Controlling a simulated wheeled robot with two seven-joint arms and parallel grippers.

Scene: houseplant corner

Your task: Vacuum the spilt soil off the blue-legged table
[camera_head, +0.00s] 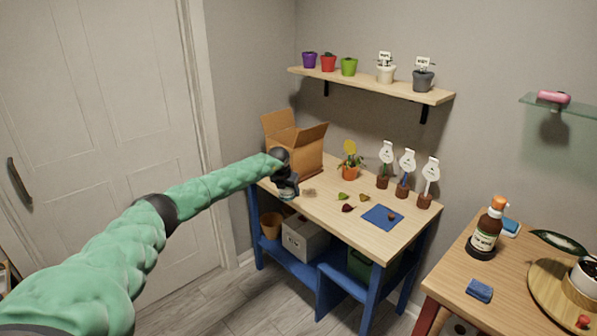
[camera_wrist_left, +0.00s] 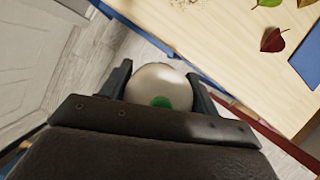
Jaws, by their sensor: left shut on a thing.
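The blue-legged table (camera_head: 330,212) stands in the corner with a light wood top. A small brown patch that looks like spilt soil (camera_head: 309,192) lies near its left front edge; brown specks (camera_wrist_left: 264,3) show at the top of the left wrist view. My left gripper (camera_head: 287,188) is at the table's left front edge, just left of the patch. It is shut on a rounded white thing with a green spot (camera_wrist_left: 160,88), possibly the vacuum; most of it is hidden. My right gripper is not in view.
An open cardboard box (camera_head: 300,152), a potted plant (camera_head: 349,170), several labelled pots, loose leaves (camera_head: 348,208) and a blue cloth or mat (camera_head: 383,217) occupy the tabletop. A shelf of pots (camera_head: 370,83) hangs above. A red-legged table (camera_head: 450,275) with a bottle (camera_head: 485,235) stands right.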

